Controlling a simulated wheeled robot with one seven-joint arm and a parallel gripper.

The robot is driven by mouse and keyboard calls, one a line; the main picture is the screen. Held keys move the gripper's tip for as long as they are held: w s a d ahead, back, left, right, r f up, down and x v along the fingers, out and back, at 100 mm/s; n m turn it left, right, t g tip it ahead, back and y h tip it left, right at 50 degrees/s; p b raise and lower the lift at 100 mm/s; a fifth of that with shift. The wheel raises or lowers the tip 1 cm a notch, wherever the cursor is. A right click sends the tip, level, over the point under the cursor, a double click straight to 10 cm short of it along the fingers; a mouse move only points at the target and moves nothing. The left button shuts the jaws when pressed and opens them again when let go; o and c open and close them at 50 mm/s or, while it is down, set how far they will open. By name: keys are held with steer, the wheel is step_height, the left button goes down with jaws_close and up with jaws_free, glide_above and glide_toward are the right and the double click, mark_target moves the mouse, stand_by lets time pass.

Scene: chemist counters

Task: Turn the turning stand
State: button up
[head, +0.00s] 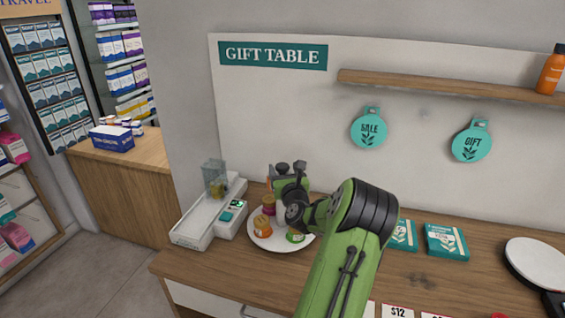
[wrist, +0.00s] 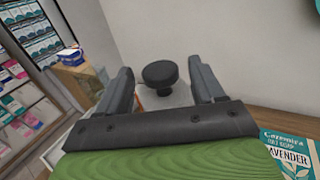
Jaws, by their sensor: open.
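The turning stand is a round white plate (head: 276,244) on the wooden counter, carrying small jars: an orange one (head: 262,226), a green one (head: 295,236) and a dark red one (head: 268,204). My gripper (head: 288,170) is above the back of the stand, and my arm hides its right part. In the wrist view my gripper (wrist: 162,78) is open, with one finger on each side of a round black knob (wrist: 160,72). The knob appears centred between the fingers, with gaps on both sides. I cannot tell how far beyond the fingertips it is.
A long white tray (head: 196,226) and a small white box with a teal top (head: 232,217) stand left of the stand. Teal soap packs (head: 447,242) lie to the right. A wooden shelf (head: 440,85) is on the wall above. The counter's front left is clear.

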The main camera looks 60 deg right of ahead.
steer(key=x, duration=0.2)
steer(key=shift+w+d, duration=0.25)
steer(key=shift+d, duration=0.05)
jaws_close()
